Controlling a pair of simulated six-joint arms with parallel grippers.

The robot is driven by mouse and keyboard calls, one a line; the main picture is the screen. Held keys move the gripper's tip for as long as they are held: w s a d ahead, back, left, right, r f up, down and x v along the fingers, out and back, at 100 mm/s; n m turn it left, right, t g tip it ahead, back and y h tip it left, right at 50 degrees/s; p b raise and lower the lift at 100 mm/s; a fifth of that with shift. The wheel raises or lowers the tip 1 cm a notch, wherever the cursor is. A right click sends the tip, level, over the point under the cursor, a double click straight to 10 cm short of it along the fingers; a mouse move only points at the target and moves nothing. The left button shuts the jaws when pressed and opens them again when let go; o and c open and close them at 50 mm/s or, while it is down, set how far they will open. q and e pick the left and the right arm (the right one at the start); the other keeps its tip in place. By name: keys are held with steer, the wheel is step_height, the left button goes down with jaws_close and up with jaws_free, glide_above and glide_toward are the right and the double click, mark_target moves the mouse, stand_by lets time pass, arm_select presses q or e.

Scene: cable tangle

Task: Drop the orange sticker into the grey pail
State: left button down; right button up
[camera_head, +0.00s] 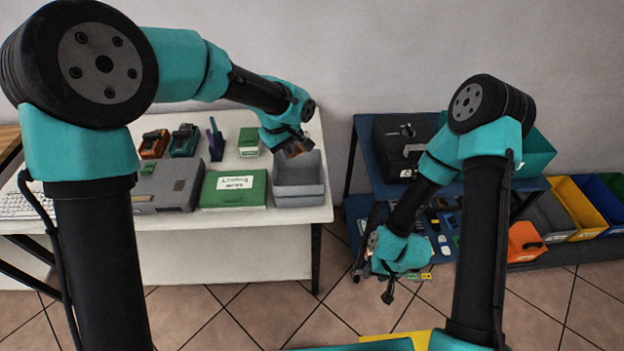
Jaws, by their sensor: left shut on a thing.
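A grey open bin, the pail (298,190), stands at the right end of the white table. My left gripper (296,150) is above the back of this pail, in from the left. It is shut on a small orange-brown thing, which looks like the orange sticker (294,152); the fingers hide most of it. My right gripper (386,288) hangs low over the tiled floor, in front of the blue shelf, fingers down. Its jaw opening is too small to make out.
A green box (233,189) and a grey case (168,186) sit left of the pail on the white table (250,222). Behind them are several tools. A blue shelf (362,165) stands right, with coloured bins (578,208) beyond. Floor between table and shelf is clear.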

arm_select(q)
steer(key=shift+f, duration=0.15)
steer(key=shift+s+a+x, duration=0.1)
steer(key=shift+a+x, duration=0.05)
steer(key=shift+x, duration=0.8)
steer(key=shift+s+a+x, duration=0.1)
steer(key=shift+a+x, duration=0.1)
steer(key=shift+x, duration=0.75)
steer(key=shift+s+a+x, duration=0.1)
steer(key=shift+a+x, duration=0.05)
steer(key=shift+x, duration=0.8)
steer(key=shift+f, duration=0.1)
steer(key=c, duration=1.2)
jaws_free()
steer(key=shift+o, duration=0.2)
steer(key=v, duration=1.7)
steer(key=shift+r, duration=0.25)
